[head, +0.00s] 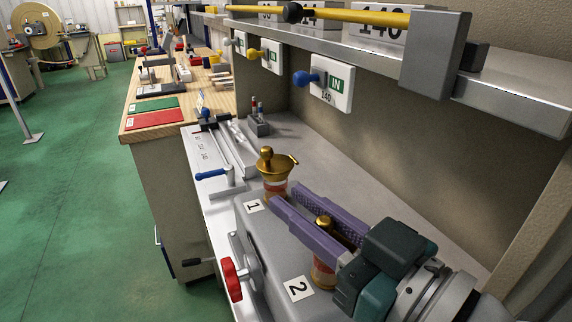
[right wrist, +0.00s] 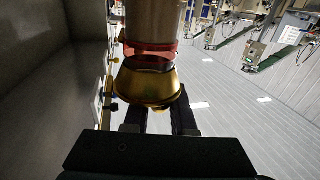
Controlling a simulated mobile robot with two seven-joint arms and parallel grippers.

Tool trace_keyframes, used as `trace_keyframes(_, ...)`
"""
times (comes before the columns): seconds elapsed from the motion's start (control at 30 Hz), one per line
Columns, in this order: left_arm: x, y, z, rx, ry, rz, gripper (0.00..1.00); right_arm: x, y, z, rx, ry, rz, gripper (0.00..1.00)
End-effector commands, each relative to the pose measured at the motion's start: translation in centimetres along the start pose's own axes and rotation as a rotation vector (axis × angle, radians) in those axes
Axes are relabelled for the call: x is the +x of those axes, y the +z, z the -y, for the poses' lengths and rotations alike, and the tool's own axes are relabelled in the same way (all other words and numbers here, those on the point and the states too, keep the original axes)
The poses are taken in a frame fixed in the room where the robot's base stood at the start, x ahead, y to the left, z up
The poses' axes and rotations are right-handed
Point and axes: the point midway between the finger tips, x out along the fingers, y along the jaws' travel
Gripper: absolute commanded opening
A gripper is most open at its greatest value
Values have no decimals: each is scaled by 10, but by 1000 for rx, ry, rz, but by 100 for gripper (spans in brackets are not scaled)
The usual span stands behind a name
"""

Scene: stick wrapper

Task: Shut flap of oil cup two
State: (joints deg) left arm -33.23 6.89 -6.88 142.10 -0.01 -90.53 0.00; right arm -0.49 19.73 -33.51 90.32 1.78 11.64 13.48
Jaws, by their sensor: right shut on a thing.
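Oil cup two (head: 323,270) is a small brass cup with a red band, beside the label "2" on the grey machine top. Its brass top (head: 324,222) shows between the purple fingers of my right gripper (head: 291,197). The gripper is shut on oil cup two, with its fingertips reaching past the cup towards cup one. In the right wrist view, a brass piece (right wrist: 147,88) and red band stand over the dark fingers. The fingers hide much of the cup, so I cannot tell how its flap stands. My left gripper is not in view.
A red-knobbed handle (head: 232,279) is at the machine's front side. A metal shelf (head: 520,100) with a yellow bar hangs above. Grey bench surface lies clear behind the cups.

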Motion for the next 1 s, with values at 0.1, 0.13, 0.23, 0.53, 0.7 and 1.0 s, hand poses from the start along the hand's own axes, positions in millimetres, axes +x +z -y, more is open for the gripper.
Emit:
trace_keyframes(0.1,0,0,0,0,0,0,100,0,1,0,-3,0,3,0)
trace_keyframes(0.13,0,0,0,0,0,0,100,0,1,0,-3,0,3,0)
trace_keyframes(0.23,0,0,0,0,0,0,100,0,1,0,-3,0,3,0)
trace_keyframes(0.53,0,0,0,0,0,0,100,0,1,0,-1,0,2,53)
trace_keyframes(0.7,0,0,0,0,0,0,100,0,1,0,0,0,2,54)
trace_keyframes(1.0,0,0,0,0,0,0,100,-24,2,0,1,0,6,54)
